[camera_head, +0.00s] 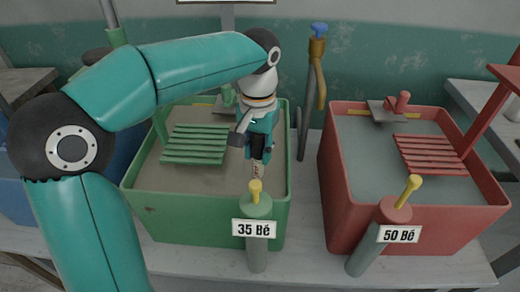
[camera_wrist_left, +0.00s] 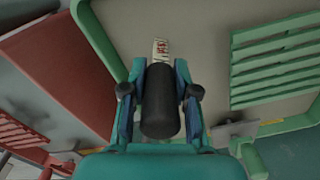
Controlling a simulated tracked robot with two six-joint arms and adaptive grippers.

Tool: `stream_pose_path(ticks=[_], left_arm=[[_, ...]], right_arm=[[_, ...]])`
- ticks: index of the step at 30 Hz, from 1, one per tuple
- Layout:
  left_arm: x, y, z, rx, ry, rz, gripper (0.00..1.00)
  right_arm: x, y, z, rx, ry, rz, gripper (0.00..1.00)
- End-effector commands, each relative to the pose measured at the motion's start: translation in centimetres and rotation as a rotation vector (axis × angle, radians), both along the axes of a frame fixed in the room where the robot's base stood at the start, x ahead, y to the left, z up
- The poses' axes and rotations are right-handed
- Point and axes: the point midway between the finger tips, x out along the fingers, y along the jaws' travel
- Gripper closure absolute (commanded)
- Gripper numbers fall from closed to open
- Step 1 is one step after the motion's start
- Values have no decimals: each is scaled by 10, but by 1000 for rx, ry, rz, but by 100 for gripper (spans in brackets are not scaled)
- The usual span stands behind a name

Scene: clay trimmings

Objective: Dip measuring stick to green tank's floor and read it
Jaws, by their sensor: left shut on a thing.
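The green tank (camera_head: 290,165) stands in the middle of the head view, full of grey-brown liquid. My left gripper (camera_head: 260,150) is over its right part, pointing down. It is shut on the measuring stick (camera_head: 257,171), whose pale scale shows just below the fingers. In the left wrist view my gripper (camera_wrist_left: 159,75) holds the stick's black handle (camera_wrist_left: 160,110) between its fingers. The white end with red marks (camera_wrist_left: 161,49) shows beyond the handle, over the liquid inside the green rim (camera_wrist_left: 108,45). I cannot tell whether the tip touches the liquid; its lower part is partly hidden.
A green slatted rack (camera_head: 195,145) lies over the tank's left part. A grey-green cylinder with a yellow top (camera_head: 256,207) and a "35 Bé" sign (camera_head: 254,229) stand in front.

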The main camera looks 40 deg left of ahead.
Motion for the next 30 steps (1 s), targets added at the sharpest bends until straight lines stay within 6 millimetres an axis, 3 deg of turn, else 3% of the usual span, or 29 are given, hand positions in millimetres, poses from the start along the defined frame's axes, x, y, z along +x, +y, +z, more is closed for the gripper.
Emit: stream_pose_path(ticks=[30], left_arm=[[0, 0, -18, 0, 0, 0, 100]], right_arm=[[0, 0, -13, 0, 0, 0, 60]])
